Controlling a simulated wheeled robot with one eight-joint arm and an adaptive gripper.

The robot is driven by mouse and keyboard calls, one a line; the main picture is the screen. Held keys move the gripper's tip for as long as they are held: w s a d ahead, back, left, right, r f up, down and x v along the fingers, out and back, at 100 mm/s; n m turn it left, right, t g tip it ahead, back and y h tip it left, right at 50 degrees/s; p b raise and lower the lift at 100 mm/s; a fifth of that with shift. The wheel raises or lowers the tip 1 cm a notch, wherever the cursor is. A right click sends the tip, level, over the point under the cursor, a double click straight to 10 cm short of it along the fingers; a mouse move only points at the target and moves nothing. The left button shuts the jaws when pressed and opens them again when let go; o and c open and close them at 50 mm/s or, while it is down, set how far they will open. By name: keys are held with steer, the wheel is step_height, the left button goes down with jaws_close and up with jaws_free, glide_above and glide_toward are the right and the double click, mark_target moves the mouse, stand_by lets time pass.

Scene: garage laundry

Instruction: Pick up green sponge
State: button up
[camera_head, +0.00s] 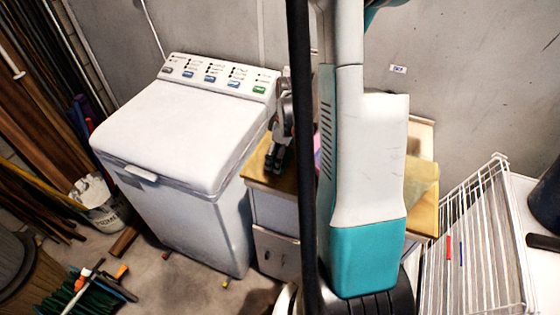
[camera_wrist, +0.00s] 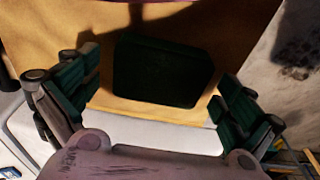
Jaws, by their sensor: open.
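The green sponge (camera_wrist: 162,72) is a dark, shaded block in the middle of the wrist view. It lies on the wooden cabinet top (camera_wrist: 228,40), close to the top's edge. My gripper (camera_wrist: 158,94) is open, with one finger on each side of the sponge and a gap showing on both sides. In the head view my gripper (camera_head: 277,158) hangs over the left end of the cabinet top (camera_head: 262,178). I cannot make out the sponge in the head view. My arm hides the middle of the cabinet.
A white washing machine (camera_head: 185,135) stands close on the left of the cabinet. A yellowish cloth-like thing (camera_head: 424,182) and a pink thing (camera_head: 317,150) show on the cabinet. A white wire rack (camera_head: 470,240) stands at the right. Tools (camera_head: 88,288) lie on the floor.

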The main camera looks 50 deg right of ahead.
steer(key=shift+f, duration=0.15)
steer(key=c, duration=0.7)
step_height(320, 180, up, 20)
steer(key=p, duration=0.5)
